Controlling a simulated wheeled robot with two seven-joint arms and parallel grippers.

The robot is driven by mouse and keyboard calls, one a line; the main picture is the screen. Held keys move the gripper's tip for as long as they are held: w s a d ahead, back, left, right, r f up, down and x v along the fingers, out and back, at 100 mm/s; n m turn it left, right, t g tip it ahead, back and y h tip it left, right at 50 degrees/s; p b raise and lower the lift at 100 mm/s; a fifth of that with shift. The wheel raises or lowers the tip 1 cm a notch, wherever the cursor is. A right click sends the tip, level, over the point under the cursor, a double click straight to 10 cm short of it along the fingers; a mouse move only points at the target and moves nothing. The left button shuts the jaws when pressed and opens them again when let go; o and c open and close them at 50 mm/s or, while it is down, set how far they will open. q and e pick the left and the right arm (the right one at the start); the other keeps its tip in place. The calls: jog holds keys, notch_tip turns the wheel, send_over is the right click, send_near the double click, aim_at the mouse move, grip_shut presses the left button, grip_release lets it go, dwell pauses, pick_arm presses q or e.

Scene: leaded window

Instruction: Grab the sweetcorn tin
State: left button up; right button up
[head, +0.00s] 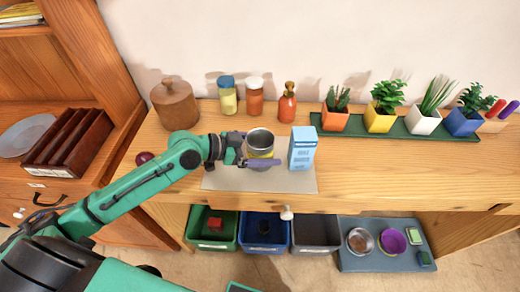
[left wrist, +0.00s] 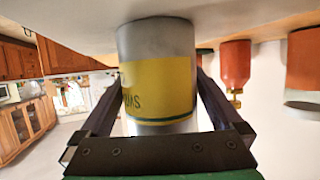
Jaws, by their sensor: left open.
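The sweetcorn tin (head: 261,142) is a grey metal can with a yellow label band. It stands upright on a grey mat (head: 225,180) on the wooden counter. My left gripper (head: 257,150) reaches it from the left, with its jaws open around the tin. In the left wrist view the tin (left wrist: 158,85) appears upside down between the two dark fingers, with part of its lettering visible. A gap shows beside the fingers, so they are not closed on it. My right gripper is not in view.
A light blue box (head: 302,148) stands just right of the tin. Potted plants stand on a green tray (head: 400,130). The counter's right front is clear.

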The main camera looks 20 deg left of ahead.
pick_arm(q)
jog(key=shift+x, duration=0.85)
jog(key=c, duration=1.1)
